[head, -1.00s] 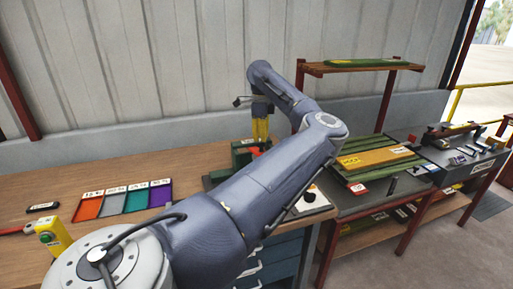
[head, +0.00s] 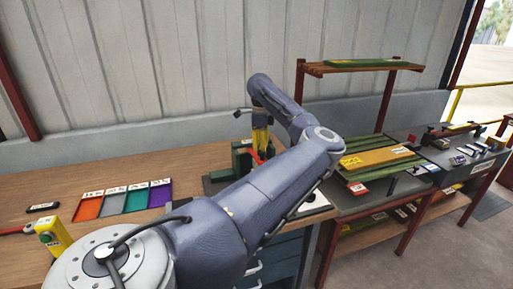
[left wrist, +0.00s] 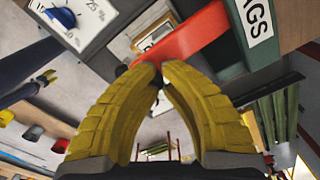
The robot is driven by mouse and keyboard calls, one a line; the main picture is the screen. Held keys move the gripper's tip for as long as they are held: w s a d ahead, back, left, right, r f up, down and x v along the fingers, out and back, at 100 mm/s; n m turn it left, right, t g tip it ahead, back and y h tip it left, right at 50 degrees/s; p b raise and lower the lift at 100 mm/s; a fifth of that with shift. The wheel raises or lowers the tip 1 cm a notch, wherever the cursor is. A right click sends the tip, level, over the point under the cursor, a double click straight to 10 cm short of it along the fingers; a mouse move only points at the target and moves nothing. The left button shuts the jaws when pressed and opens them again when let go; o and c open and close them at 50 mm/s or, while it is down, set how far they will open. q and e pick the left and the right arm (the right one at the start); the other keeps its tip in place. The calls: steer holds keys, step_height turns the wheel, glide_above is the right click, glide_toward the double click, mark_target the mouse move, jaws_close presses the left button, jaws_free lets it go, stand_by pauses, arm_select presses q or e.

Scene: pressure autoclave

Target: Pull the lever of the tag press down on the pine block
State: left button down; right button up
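The green tag press (head: 242,156) stands on the wooden bench, partly hidden behind my left arm. Its red lever (left wrist: 190,33) crosses the upper middle of the left wrist view, beside the green body with a white label (left wrist: 258,22); a bit of red also shows in the head view (head: 256,156). My left gripper (head: 261,150) is over the press, pointing down. In the left wrist view its yellow fingers (left wrist: 161,70) are drawn together with their tips at the lever's edge; I see no lever clasped between them. I cannot make out the pine block. My right gripper is out of view.
Coloured trays (head: 125,200) and a yellow box with a green button (head: 53,236) are on the bench at left. A rack with green and yellow bars (head: 378,158) stands to the right. A dial (left wrist: 62,17) is near the lever in the wrist view.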

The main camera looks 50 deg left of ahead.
arm_select(q)
steer(key=shift+f, duration=0.9)
steer(key=shift+r, duration=4.55)
